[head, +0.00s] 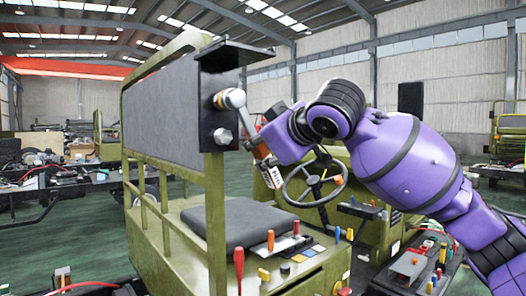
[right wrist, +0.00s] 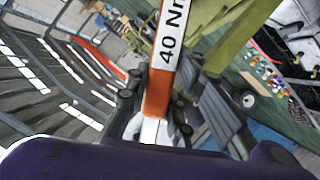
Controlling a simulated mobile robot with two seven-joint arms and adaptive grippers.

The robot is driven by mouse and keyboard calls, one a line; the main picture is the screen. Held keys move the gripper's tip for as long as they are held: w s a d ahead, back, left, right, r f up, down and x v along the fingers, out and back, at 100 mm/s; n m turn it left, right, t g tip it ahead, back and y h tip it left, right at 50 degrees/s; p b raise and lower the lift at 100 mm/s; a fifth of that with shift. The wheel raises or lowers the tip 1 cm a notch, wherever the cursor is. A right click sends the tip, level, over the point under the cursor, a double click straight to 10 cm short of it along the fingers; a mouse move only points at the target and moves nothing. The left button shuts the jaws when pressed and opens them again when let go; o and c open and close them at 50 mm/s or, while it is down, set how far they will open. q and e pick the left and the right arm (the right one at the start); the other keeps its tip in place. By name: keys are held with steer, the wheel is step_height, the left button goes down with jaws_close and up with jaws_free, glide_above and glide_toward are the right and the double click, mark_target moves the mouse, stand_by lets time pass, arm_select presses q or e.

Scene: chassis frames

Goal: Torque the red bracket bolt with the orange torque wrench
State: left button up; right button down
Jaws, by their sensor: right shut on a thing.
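The orange torque wrench (head: 276,177) hangs down from the black bracket (head: 222,76) in the head view, slightly tilted. My right gripper (head: 261,142) is shut around the wrench's shaft below the head. The wrench also shows in the right wrist view as a white and orange handle marked "40 Nm" (right wrist: 169,45), between my dark fingers (right wrist: 157,110). My left gripper is not in view.
A grey bolt (head: 222,136) sits lower on the bracket. The olive vehicle frame has a post (head: 216,220), a dark seat (head: 228,222), a steering wheel (head: 312,180) and a tool-covered panel (head: 300,246). A second tool tray (head: 410,266) lies below my right arm.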

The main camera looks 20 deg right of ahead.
steer(key=shift+w+a+r, duration=0.2)
steer(key=shift+w+a, duration=0.1)
steer(key=shift+w, duration=0.45)
stand_by(1.3)
stand_by(0.4)
steer(key=shift+s+a+f+m+g+y, duration=0.1)
steer(key=shift+s+a+f+m+y, duration=0.15)
steer(key=shift+a, duration=0.2)
steer(key=shift+s+a+f+m+g+y, duration=0.1)
steer(key=shift+a+f+m+y, duration=0.05)
steer(key=shift+a+m, duration=0.25)
steer(key=shift+s+a+f+m+g+y, duration=0.1)
steer(key=shift+a+f+m+y, duration=0.15)
steer(key=shift+a, duration=0.25)
